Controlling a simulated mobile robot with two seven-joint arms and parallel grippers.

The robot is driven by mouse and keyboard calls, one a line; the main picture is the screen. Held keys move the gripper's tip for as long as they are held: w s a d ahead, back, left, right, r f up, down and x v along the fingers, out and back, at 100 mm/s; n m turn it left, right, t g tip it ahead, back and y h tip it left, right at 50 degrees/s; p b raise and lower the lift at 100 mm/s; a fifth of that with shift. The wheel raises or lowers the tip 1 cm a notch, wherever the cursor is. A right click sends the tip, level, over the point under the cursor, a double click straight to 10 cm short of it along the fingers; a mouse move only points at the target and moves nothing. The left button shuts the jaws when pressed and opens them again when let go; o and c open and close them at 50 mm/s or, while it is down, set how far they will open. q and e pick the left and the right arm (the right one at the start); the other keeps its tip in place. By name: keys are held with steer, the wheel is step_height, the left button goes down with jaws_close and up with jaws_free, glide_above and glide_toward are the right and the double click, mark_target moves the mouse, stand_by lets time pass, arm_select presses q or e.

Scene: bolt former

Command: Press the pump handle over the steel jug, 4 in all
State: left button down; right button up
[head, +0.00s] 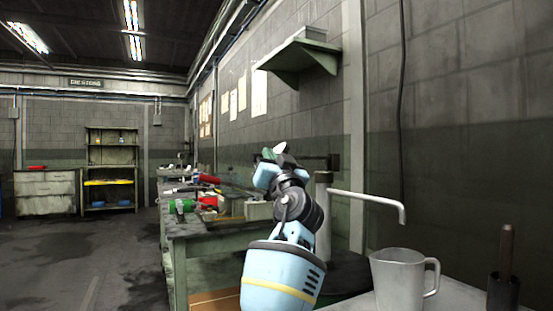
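The steel jug (392,283) stands upright at the lower right, its handle to the right. A pale pump post (323,215) rises left of it, and its spout (368,197) reaches right and bends down above the jug. A dark bar (315,159) shows near the post top; I cannot tell whether it is the pump handle. My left gripper (271,154) is up and left of the post top, small and partly hidden by its own wrist. I cannot tell whether its fingers are open or touch anything. My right gripper is not in view.
A green workbench (205,247) with cluttered tools runs back along the wall. A brown rod stands in a dark cup (503,291) right of the jug. A wall shelf (301,57) hangs above. Open floor (100,260) lies to the left.

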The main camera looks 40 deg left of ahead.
arm_select(q)
steer(key=w+d+v, duration=0.1)
steer(key=v, duration=0.8)
steer(key=shift+w+d+f, duration=0.25)
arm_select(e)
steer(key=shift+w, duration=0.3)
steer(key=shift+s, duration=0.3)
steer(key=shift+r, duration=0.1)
